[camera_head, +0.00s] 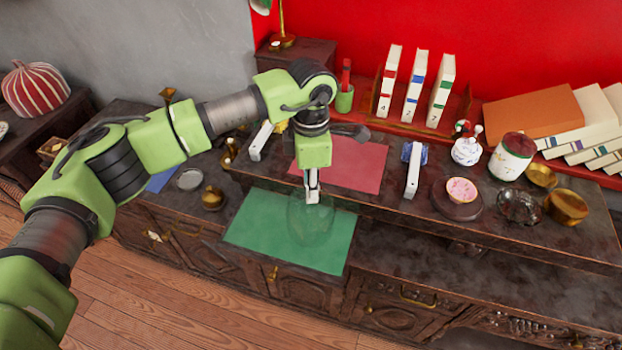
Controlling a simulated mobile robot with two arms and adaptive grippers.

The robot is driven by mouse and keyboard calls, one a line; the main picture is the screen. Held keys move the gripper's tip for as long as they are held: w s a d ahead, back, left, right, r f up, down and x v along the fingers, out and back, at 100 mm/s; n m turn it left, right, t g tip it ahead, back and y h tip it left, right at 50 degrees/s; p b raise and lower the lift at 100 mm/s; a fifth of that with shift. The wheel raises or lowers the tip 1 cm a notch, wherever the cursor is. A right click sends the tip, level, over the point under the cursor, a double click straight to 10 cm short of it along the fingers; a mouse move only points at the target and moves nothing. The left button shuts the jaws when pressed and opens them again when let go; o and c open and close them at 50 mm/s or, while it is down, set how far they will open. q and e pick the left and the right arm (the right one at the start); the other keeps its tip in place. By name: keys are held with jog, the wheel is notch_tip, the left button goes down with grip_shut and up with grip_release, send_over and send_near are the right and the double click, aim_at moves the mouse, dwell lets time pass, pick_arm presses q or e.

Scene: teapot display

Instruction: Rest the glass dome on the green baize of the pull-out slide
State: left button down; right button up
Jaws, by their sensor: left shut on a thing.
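The glass dome (311,222) is clear and faint, and appears upright over the green baize (265,228). My left gripper (312,196) is shut at the top of the dome, pointing down. I cannot tell whether the dome's lower rim touches the baize or hangs just above it. The baize is a flat green rectangle on the pull-out slide at the front of the dark cabinet. The dome sits over its right half. My right gripper is not in view.
A red mat (358,168) lies on the raised shelf behind. To the right stand a dark round stand with a pink-topped piece (461,190), a white-and-red jar (511,157) and brass bowls (566,207). A small brass pot (212,197) is left of the baize.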

pick_arm(q)
jog(key=shift+f+b, duration=0.7)
jog(key=shift+f, duration=1.5)
jog(key=shift+f+b, duration=0.6)
jog(key=shift+b, duration=0.05)
jog(key=c, duration=1.8)
grip_release()
jog(key=o, duration=0.5)
jog(key=shift+r, duration=0.1)
